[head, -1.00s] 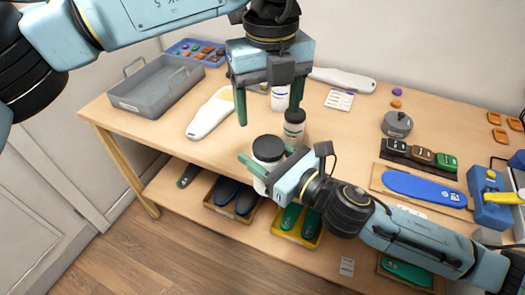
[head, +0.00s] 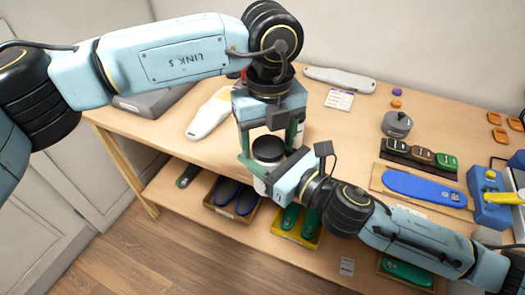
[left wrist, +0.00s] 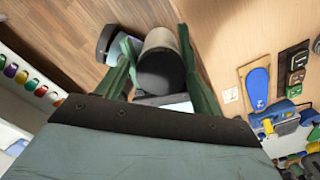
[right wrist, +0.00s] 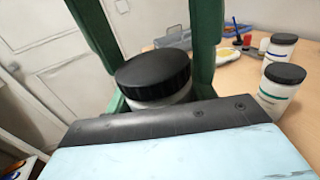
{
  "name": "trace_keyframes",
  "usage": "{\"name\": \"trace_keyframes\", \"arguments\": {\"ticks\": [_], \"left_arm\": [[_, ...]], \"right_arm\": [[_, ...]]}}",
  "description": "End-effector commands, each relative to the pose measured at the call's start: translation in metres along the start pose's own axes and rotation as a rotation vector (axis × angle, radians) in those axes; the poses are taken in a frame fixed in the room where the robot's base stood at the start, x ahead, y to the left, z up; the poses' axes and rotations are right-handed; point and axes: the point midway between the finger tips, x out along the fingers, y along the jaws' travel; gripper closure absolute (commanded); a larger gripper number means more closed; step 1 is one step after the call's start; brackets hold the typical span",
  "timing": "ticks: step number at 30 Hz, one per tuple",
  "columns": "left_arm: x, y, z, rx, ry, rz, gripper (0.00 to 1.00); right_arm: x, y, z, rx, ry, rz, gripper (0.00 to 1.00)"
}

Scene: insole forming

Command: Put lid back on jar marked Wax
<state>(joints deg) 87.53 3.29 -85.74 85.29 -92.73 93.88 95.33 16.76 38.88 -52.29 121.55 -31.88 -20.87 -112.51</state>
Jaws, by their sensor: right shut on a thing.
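A white jar (head: 268,161) with a black lid (head: 266,149) is held above the table's front edge by my right gripper (head: 262,164), which is shut on it. The lid sits on top of the jar in the right wrist view (right wrist: 153,74). My left gripper (head: 268,141) points down from above, open, with its fingers on either side of the lid. In the left wrist view the lid (left wrist: 160,73) lies between these fingers. The jar's label cannot be read.
Two other black-lidded white jars (right wrist: 278,52) (right wrist: 281,88) stand on the table, mostly hidden in the head view. The shelf below holds insole bins (head: 296,237).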

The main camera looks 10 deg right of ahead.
Motion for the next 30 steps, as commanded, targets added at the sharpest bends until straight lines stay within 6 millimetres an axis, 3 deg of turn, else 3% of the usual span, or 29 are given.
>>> {"name": "trace_keyframes", "arguments": {"ticks": [1,9,14,24,30], "left_arm": [[-0.0003,0.0000,0.0001,0.000,0.000,0.000,0.40],[-0.0004,0.0002,0.0002,0.000,0.000,0.001,0.73],[-0.0004,0.0003,0.0003,0.061,-0.001,0.001,0.74],[-0.0003,0.0002,0.0007,0.507,-0.001,0.003,0.74],[-0.0002,0.0004,0.0009,0.569,-0.001,0.004,0.74]], "right_arm": [[0.0002,0.0001,0.0011,-0.001,-0.002,0.001,1.00],[0.0002,-0.0002,0.0011,-0.001,-0.002,0.000,1.00],[0.0002,-0.0005,0.0010,-0.001,-0.002,-0.001,1.00],[0.0001,-0.0009,0.0007,-0.001,-0.001,-0.002,1.00],[0.0001,-0.0010,0.0006,-0.001,-0.001,-0.002,1.00]]}}
